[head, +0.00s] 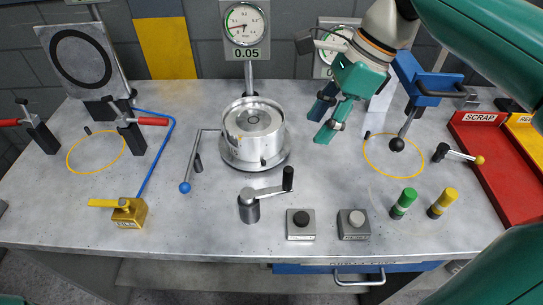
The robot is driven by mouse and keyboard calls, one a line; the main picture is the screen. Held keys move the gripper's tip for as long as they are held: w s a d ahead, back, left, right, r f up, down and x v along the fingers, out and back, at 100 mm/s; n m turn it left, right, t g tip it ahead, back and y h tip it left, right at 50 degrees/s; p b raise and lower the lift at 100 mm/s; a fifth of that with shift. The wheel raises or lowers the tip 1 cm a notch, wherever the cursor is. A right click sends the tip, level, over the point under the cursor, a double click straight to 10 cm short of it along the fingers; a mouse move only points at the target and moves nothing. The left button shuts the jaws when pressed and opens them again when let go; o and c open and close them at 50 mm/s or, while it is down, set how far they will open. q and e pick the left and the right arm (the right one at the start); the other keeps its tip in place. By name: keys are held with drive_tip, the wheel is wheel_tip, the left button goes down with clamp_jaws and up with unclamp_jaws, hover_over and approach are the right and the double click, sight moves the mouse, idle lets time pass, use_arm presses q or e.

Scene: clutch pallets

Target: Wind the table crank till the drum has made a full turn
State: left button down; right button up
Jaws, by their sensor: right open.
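The table crank (250,208) stands on the front middle of the metal table. Its arm points right and ends in an upright black handle (288,179). The silver drum (253,130) sits on a round base just behind the crank. A small dark mark shows low on its front. My right gripper (321,120) is open and empty, reaching in from the upper right. It is behind and to the right of the crank handle, to the right of the drum, and touches neither. My left gripper is not in view.
A lever with a blue ball (185,187) stands left of the drum. Two push-buttons (300,224) (354,224) sit right of the crank. A dark ball on a rod (397,144) hangs over a yellow ring at the right. A red scrap tray (487,160) is at the far right.

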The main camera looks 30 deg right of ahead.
sight(283, 188)
drive_tip(key=b+x, duration=0.1)
drive_tip(key=x, duration=1.5)
drive_tip(key=shift+f+b, duration=0.25)
drive_tip(key=shift+b, duration=0.1)
